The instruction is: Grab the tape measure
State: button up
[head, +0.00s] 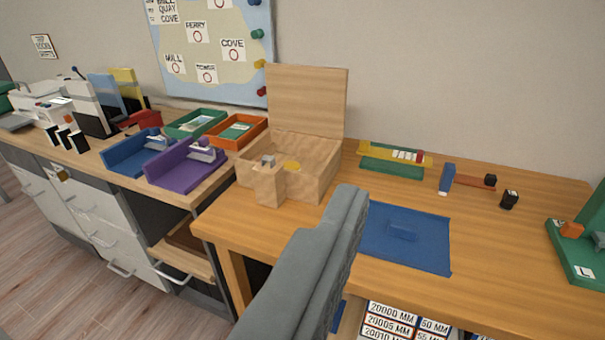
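No object here is clearly recognisable as the tape measure. A small yellow item (291,166) and a small grey item (268,160) show at the open wooden box (322,160), too small to identify. A small black block (509,200) stands on the right of the wooden desk. My gripper (330,245) shows as a large grey shape rising from the bottom centre, in front of the desk's front edge and left of the blue mat (435,252). Its fingertips cannot be told apart, and nothing is visibly held.
A flat blue block lies on the mat. A purple tray (185,178) and blue tray (125,160) stand on the left counter, with green and orange trays behind. A green stand (570,255) is at the right edge. An open drawer (183,262) juts out below. Bare desk surrounds the mat.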

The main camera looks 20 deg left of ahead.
aim_at(292, 165)
jog(key=i+l+u, duration=0.7)
jog(key=l+u, duration=0.15)
jog(key=l, duration=0.2)
jog(key=i+l+u, duration=0.25)
jog(key=l, duration=0.2)
jog(key=k, duration=0.05)
